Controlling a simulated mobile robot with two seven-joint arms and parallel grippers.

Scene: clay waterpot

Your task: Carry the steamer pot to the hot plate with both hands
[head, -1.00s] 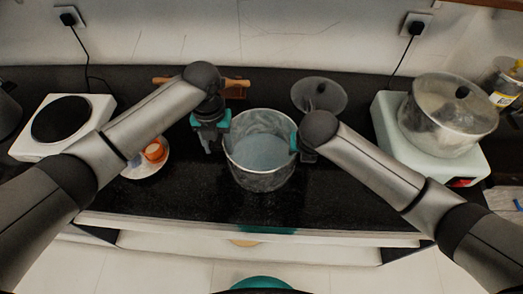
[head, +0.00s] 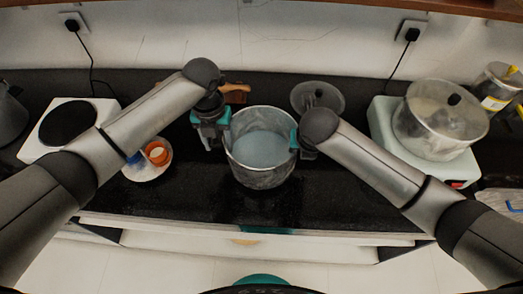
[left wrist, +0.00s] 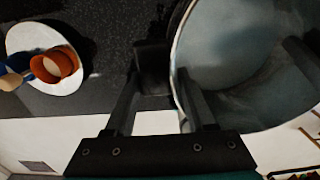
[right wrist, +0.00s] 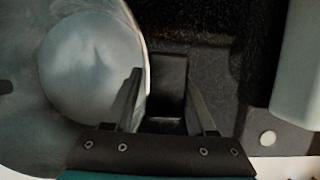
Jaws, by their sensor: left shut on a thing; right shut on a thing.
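The steamer pot (head: 262,170) is an open grey metal pot, upright at the middle of the black counter. It also shows in the left wrist view (left wrist: 235,95) and the right wrist view (right wrist: 90,65). My left gripper (head: 212,138) is at its left side, shut on a dark side handle (left wrist: 152,70). My right gripper (head: 300,145) is at its right side, shut on the other dark handle (right wrist: 168,85). I cannot tell whether the pot's base touches the counter. A white hot plate (head: 70,124) with a bare black disc stands at left.
A white dish (head: 148,171) with an orange cup (head: 157,153) lies between hot plate and pot. A round lid (head: 318,93) lies behind the pot. A lidded pot (head: 438,125) stands on a pale appliance (head: 388,130) at right. The counter's front strip is clear.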

